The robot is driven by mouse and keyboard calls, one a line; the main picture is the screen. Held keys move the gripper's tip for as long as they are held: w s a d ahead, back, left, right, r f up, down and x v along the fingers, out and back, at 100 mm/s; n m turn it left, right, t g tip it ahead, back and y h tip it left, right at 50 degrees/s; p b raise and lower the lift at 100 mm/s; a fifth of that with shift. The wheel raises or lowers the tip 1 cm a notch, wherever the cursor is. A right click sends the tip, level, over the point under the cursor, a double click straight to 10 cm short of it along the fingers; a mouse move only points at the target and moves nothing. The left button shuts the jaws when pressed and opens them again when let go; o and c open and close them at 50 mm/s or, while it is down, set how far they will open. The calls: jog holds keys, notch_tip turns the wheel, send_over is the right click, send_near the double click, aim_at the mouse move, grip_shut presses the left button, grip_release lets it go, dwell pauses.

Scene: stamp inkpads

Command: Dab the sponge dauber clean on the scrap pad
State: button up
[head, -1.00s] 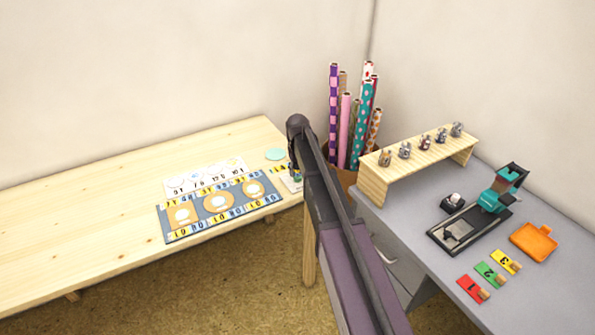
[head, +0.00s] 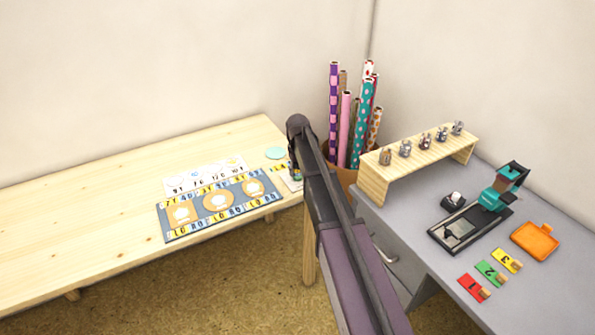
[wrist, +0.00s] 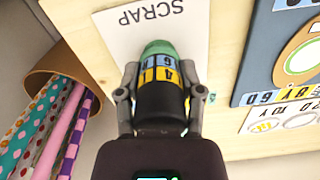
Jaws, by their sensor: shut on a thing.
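My gripper (wrist: 159,70) is shut on the dauber (wrist: 160,101), which has a dark body, a blue and yellow band with digits and a green rounded tip. In the wrist view the tip lies over the white scrap pad (wrist: 189,38), marked SCRAP. I cannot tell whether the tip touches it. In the head view my arm hides most of the gripper, and only a bit of the pad (head: 293,185) shows beside it at the wooden table's right end.
A blue mat (head: 238,192) with round and square pads lies left of the scrap pad on the wooden table (head: 80,225). A bin of patterned rolls (wrist: 40,78) stands close by. The grey desk (head: 400,225) at right holds a bottle rack (head: 373,184) and an orange tray (head: 535,240).

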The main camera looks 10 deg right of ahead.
jog(key=shift+f+b, duration=0.5)
dwell(0.4)
jog(key=shift+r+p, duration=0.65)
jog(key=shift+p, duration=0.05)
dwell(2.0)
jog(key=shift+r+p, duration=2.2)
jog(key=shift+f, duration=0.15)
jog(key=shift+f+b, duration=2.1)
jog(key=shift+b, duration=0.2)
jog(key=shift+f+b, duration=0.55)
